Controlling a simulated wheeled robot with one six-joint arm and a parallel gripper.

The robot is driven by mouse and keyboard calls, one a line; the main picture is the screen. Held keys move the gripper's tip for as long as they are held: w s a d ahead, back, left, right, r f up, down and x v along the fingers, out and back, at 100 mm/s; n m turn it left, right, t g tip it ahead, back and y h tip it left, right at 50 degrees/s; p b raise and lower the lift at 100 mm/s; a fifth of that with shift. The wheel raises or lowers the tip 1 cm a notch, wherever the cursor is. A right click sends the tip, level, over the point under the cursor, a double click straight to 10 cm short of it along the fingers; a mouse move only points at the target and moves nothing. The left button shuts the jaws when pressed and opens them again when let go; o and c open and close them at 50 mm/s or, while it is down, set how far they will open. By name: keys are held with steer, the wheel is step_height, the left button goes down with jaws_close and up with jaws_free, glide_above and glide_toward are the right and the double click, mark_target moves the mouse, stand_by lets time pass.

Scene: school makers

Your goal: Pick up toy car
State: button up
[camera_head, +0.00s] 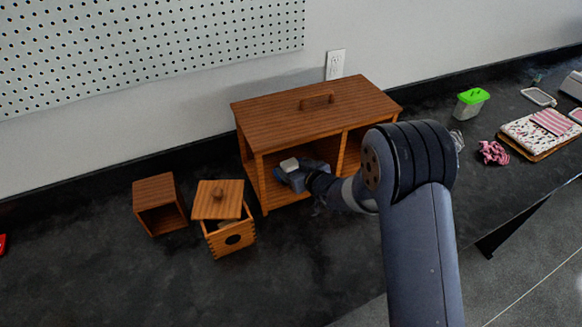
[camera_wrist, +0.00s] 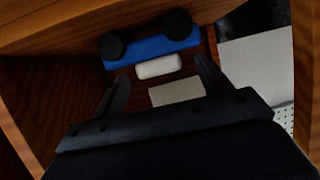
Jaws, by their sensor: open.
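The toy car (camera_wrist: 152,50) shows in the wrist view as a blue body with two black wheels and a white part (camera_wrist: 159,67). It is inside a wooden compartment, just beyond my fingertips. My gripper (camera_wrist: 160,75) is open, its two dark fingers spread with nothing between the tips that I can see being held. In the head view my gripper (camera_head: 290,170) reaches into the left opening of the large wooden cabinet (camera_head: 315,110).
A small open wooden box (camera_head: 158,190) and a lidded wooden box (camera_head: 218,200) stand left of the cabinet. A green-lidded container (camera_head: 470,104), a pink cloth (camera_head: 493,152) and a patterned item (camera_head: 530,134) lie to the right. Compartment walls are close around my gripper. The front counter is clear.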

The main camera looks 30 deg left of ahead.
steer(key=shift+w+a+f, duration=0.2)
steer(key=shift+w+a, duration=0.05)
steer(key=shift+a, duration=0.15)
steer(key=shift+c, duration=0.4)
steer(key=c, duration=1)
steer(key=shift+r, duration=0.15)
